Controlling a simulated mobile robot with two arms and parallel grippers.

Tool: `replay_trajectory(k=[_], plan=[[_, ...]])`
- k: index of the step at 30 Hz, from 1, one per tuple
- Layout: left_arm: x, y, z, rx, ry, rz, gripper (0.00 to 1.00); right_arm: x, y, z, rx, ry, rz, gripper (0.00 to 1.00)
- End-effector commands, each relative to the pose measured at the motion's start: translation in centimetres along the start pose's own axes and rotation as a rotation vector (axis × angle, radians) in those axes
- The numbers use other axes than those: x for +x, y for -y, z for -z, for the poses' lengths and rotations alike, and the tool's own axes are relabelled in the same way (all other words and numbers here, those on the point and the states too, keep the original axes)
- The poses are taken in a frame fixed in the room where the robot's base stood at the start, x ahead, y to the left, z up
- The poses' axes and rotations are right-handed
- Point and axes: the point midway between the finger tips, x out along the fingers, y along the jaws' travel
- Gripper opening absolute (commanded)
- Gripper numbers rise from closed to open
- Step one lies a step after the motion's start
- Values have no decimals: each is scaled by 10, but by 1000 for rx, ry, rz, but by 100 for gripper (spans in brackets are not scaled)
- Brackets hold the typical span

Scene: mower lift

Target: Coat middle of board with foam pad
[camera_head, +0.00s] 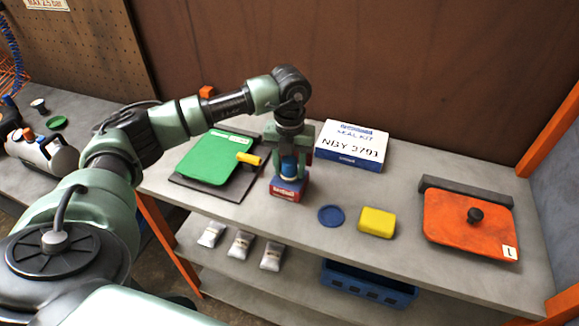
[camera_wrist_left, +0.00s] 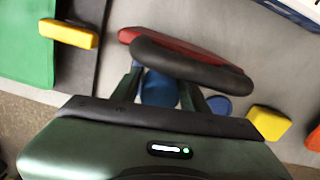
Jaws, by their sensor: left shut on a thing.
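A yellow foam-like block (camera_head: 377,222) lies on the bench right of centre; it also shows in the left wrist view (camera_wrist_left: 269,123). A green board (camera_head: 217,158) lies on a dark mat at the left, with a small yellow piece (camera_head: 249,158) at its right edge. An orange board (camera_head: 465,232) with a black knob lies at the right. My left gripper (camera_head: 289,165) points down, shut on a blue round thing (camera_wrist_left: 159,90) above a red box-like thing (camera_head: 288,189). I cannot tell whether these two are one object. My right gripper is not in view.
A blue disc (camera_head: 331,215) lies flat between the red thing and the yellow block. A white seal kit box (camera_head: 351,146) stands behind. A dark bar (camera_head: 466,191) runs behind the orange board. Several pouches (camera_head: 241,244) and a blue crate (camera_head: 368,284) are on the lower shelf.

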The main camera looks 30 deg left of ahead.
Motion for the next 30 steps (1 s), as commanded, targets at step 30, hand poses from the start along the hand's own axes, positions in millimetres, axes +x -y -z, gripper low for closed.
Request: replay_trajectory(k=[30], plan=[[-32,0,1,1,-2,0,12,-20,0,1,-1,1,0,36]])
